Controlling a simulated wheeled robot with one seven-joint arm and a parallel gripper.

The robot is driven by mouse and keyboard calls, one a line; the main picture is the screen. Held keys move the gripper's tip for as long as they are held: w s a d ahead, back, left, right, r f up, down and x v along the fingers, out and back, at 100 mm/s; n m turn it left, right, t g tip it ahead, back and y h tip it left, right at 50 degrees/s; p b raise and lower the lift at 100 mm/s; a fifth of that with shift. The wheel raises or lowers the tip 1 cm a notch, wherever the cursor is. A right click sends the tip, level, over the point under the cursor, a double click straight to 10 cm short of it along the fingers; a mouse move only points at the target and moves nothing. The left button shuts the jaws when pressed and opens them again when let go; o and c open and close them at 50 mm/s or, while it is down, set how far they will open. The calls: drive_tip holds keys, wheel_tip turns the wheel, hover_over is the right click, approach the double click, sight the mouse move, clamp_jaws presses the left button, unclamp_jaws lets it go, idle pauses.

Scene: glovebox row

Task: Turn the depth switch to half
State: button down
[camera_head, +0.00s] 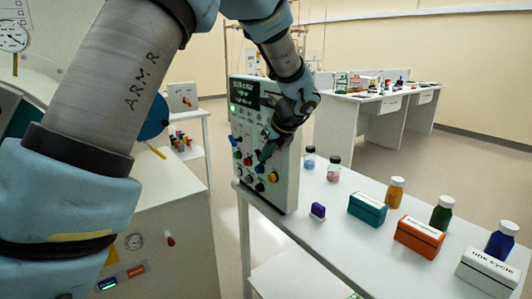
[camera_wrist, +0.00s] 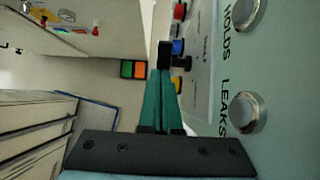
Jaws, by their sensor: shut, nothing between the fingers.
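A pale upright control panel (camera_head: 283,188) stands at the left end of the white bench, with a lit screen (camera_head: 245,90) and several coloured knobs and buttons. My gripper (camera_head: 264,155) is in front of the panel's face; its teal fingers (camera_wrist: 163,80) are shut with nothing between them. In the wrist view the fingertips point at a small black knob (camera_wrist: 165,54), very close to it; I cannot tell whether they touch. Which control is the depth switch, and its setting, cannot be read. Part of the panel is hidden behind my wrist.
On the bench right of the panel stand a purple block (camera_head: 318,211), a teal box (camera_head: 367,209), an orange box (camera_head: 419,236), a white box (camera_head: 487,271) and several bottles. Silver buttons (camera_wrist: 249,112) beside HOLDS and LEAKS lettering lie right of my fingers. Open floor lies beyond.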

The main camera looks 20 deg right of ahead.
drive_tip(key=shift+f, duration=0.1)
drive_tip(key=f+t+b, duration=0.1)
drive_tip(key=t+b, duration=0.1)
drive_tip(key=b, duration=0.3)
drive_tip(key=t+b, duration=0.2)
drive_tip(key=b, duration=0.2)
drive_tip(key=shift+f+y+b, duration=0.35)
drive_tip(key=shift+f+y, duration=0.05)
